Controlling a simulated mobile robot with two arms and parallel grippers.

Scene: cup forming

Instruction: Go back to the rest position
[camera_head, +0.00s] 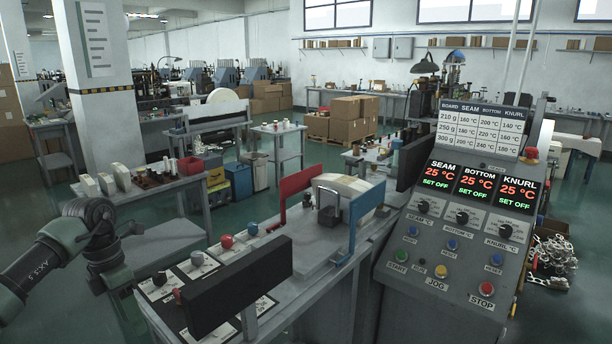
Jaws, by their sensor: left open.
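My left arm comes in from the left edge and bends at its dark wrist. My left gripper (116,280) hangs below the wrist beside the left end of the workbench (290,262). It is open, and I see nothing held in it; its fingertips are hard to make out. It is apart from the cup-forming station on the bench, which has a red panel (295,193), a blue panel (366,216) and a pale curved part (345,186) between them. My right gripper is not in view.
A black slab (236,286) stands over the bench's front, near cards with small parts (197,259). The control panel (455,222) at right reads 25 °C and SET OFF on all three displays. A side table (155,191) stands behind my left arm.

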